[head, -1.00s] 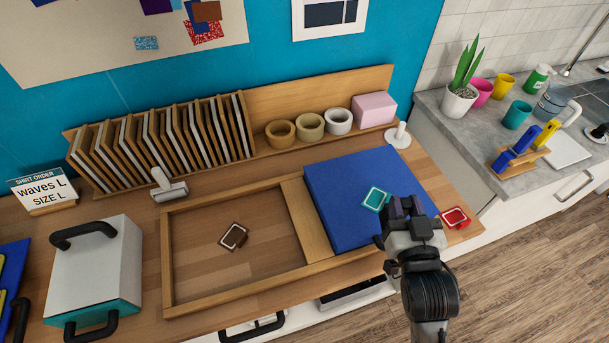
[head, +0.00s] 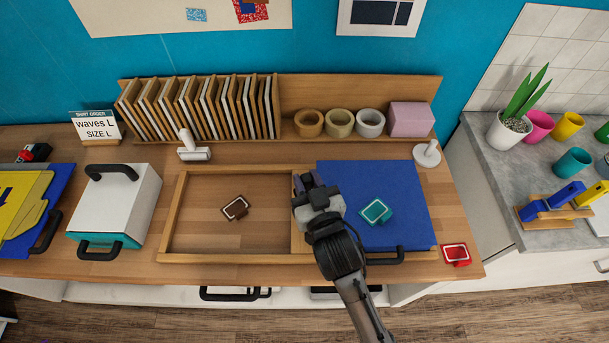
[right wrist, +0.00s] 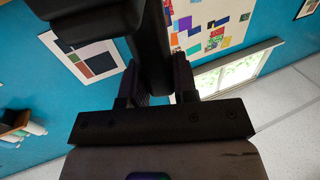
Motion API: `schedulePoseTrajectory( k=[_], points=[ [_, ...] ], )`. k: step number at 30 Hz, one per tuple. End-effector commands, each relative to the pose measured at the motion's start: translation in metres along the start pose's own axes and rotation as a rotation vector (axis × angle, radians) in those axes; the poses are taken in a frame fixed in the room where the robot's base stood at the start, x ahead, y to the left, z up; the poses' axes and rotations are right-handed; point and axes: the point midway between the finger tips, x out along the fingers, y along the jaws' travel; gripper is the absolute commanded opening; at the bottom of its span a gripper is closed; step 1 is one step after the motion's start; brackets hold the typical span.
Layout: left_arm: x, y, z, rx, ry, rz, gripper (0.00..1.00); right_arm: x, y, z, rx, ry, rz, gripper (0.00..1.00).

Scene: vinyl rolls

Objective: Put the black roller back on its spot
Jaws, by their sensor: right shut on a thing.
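My right gripper (head: 312,188) is above the wooden strip between the wooden frame and the blue board, near the board's left edge. The right wrist view shows its jaws (right wrist: 158,90) shut on a dark bar, the black roller's handle (right wrist: 152,45). A wide dark part of the roller (right wrist: 95,20) sticks out beyond it to the upper left. In the head view the roller is mostly hidden by the gripper. No marked spot for the roller can be made out. My left gripper is not in view.
The wooden frame (head: 172,215) holds a brown stamp-like block (head: 235,208). The blue board (head: 340,172) carries a teal block (head: 376,212); a red block (head: 456,254) lies to its right. A white roller (head: 192,150) stands by the slotted rack (head: 200,108). A white press (head: 112,205) stands left.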

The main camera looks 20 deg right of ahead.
Motion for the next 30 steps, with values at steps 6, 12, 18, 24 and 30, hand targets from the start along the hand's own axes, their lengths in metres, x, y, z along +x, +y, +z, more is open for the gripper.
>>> schedulePoseTrajectory(
  k=[6, 12, 18, 24, 30],
  points=[
    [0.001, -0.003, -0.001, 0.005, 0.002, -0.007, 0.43, 0.000, 0.000, 0.001, 0.000, 0.001, 0.000, 0.00],
    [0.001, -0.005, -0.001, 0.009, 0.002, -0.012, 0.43, -0.001, 0.001, 0.001, 0.002, 0.001, 0.001, 0.00],
    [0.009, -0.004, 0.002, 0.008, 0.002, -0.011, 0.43, -0.001, 0.001, 0.013, 0.000, -0.001, 0.001, 0.00],
    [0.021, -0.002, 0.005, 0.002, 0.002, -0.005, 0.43, -0.001, 0.001, 0.032, 0.000, 0.000, 0.001, 0.00],
    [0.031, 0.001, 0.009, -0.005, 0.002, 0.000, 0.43, -0.001, 0.001, 0.049, 0.001, 0.000, 0.001, 0.00]
  ],
)
